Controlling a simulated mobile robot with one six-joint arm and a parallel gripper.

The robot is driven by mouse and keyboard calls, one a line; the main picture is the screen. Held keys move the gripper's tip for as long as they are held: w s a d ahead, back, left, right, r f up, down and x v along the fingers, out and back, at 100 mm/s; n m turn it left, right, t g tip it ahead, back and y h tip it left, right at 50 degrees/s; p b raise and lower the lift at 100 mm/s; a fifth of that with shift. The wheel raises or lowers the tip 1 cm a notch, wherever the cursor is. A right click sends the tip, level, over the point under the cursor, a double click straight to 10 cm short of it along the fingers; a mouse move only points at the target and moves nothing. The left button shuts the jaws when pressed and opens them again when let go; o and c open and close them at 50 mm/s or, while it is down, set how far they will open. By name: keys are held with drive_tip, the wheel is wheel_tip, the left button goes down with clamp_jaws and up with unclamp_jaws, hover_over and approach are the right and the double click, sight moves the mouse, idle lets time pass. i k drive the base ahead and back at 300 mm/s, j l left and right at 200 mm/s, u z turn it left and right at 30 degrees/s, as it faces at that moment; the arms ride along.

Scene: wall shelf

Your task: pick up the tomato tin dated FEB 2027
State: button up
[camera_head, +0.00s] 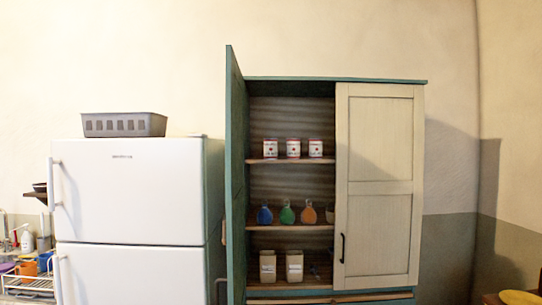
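Three small tins (293,148) with white labels and red bands stand in a row on the upper shelf of a green cabinet (336,79). The left tin (270,148) and the right tin (315,148) look the same as the middle one. Their print is too small to read, so I cannot tell which one is dated FEB 2027. The cabinet's left door (236,180) stands open and its cream right door (379,185) is shut. My gripper is not in view.
Several round bottles (287,214) with coloured contents stand on the middle shelf. Two pale containers (294,266) stand on the lower shelf. A white fridge (130,190) with a grey basket (124,125) on top is to the left. A dish rack (28,283) is at far left.

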sight(270, 145)
drive_tip(key=i+l+u, duration=0.15)
drive_tip(key=i+l, duration=0.3)
drive_tip(key=i+l+u, duration=0.1)
drive_tip(key=i+l, duration=0.3)
drive_tip(key=i+l+u, duration=0.15)
drive_tip(key=i+l, duration=0.2)
drive_tip(key=l, duration=0.25)
drive_tip(key=i+l+u, duration=0.1)
drive_tip(key=i+l, duration=0.25)
drive_tip(key=l, duration=0.2)
